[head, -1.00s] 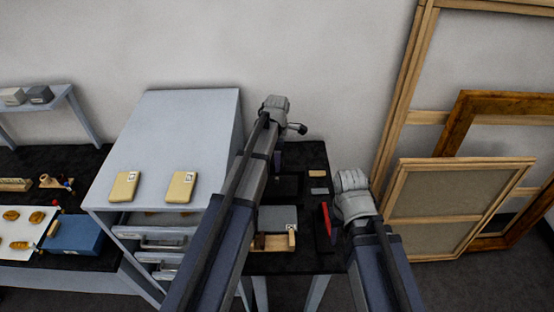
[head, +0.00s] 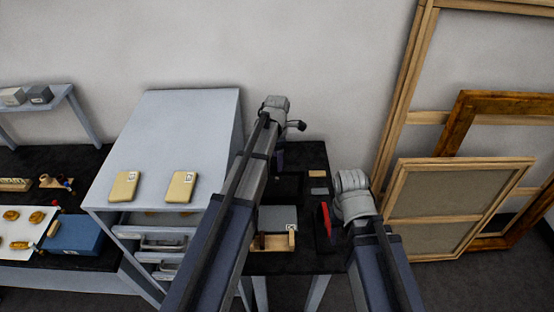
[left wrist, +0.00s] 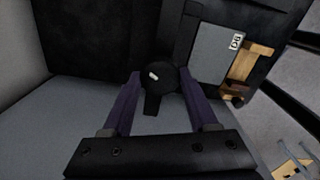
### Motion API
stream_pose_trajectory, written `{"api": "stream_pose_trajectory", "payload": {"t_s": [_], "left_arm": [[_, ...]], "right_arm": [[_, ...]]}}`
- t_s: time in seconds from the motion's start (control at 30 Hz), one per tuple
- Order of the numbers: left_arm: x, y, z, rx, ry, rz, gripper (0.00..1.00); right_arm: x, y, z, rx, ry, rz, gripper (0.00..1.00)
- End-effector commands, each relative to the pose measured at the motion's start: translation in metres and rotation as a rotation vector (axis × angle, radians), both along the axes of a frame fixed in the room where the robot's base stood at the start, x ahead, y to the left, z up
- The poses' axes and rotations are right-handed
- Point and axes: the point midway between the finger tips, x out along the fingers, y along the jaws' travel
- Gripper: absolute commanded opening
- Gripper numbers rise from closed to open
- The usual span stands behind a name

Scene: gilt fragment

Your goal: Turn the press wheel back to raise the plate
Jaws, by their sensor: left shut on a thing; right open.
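My left gripper (head: 279,156) reaches over the dark table, beyond my left forearm. In the left wrist view its two purple fingers (left wrist: 160,95) close in on a dark round knob-like part (left wrist: 160,78) with a small pale mark, which I take to be the press wheel. A dark arm sticks out from it toward the gripper. The dark press (head: 289,187) shows only partly in the head view, behind my left arm. Its plate and height cannot be made out. My right gripper (head: 352,196) hangs over the table's right edge; its fingertips are hidden.
A grey labelled block (head: 278,218) and a wooden tray (head: 273,242) stand near the table's front. A red item (head: 325,219) lies by my right gripper. A grey cabinet (head: 165,135) with two yellow boxes stands left. Wooden frames (head: 458,205) lean at right.

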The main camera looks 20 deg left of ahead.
Motion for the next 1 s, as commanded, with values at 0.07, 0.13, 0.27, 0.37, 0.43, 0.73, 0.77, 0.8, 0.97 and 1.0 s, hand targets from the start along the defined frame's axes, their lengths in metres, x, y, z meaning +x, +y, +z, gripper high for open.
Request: {"api": "stream_pose_trajectory", "payload": {"t_s": [0.07,0.13,0.27,0.37,0.43,0.73,0.77,0.8,0.97,1.0], "left_arm": [[0.0,0.0,0.0,0.0,0.0,0.0,0.62],[0.0,0.0,0.0,0.0,0.0,0.0,0.7],[0.0,0.0,0.0,0.0,0.0,-0.001,0.85],[0.0,0.0,0.0,0.0,0.0,-0.001,0.89],[0.0,0.0,0.0,0.0,0.0,-0.001,0.89],[0.0,0.0,0.007,0.0,0.0,-0.001,0.89],[0.0,0.0,0.009,0.0,0.0,-0.001,0.89],[0.0,0.0,0.012,0.0,0.0,-0.001,0.89],[0.0,0.0,0.03,0.0,0.0,-0.001,0.89],[0.0,0.0,0.036,0.0,0.0,-0.001,0.89]], "right_arm": [[0.0,0.0,0.0,0.0,0.0,0.0,0.5],[0.0,0.0,0.0,0.0,0.0,0.0,0.5],[0.0,0.0,0.0,0.0,0.0,0.0,0.5],[0.0,0.0,0.0,0.0,0.0,0.0,0.5],[0.0,0.0,0.0,0.0,0.0,0.0,0.5],[0.0,0.0,0.007,0.0,0.0,-0.001,0.5],[0.0,0.0,0.009,0.0,0.0,-0.001,0.5],[0.0,0.0,0.012,0.0,0.0,-0.002,0.5],[0.0,0.0,0.03,0.001,0.0,-0.006,0.5],[0.0,0.0,0.036,0.001,0.0,-0.007,0.5]]}}
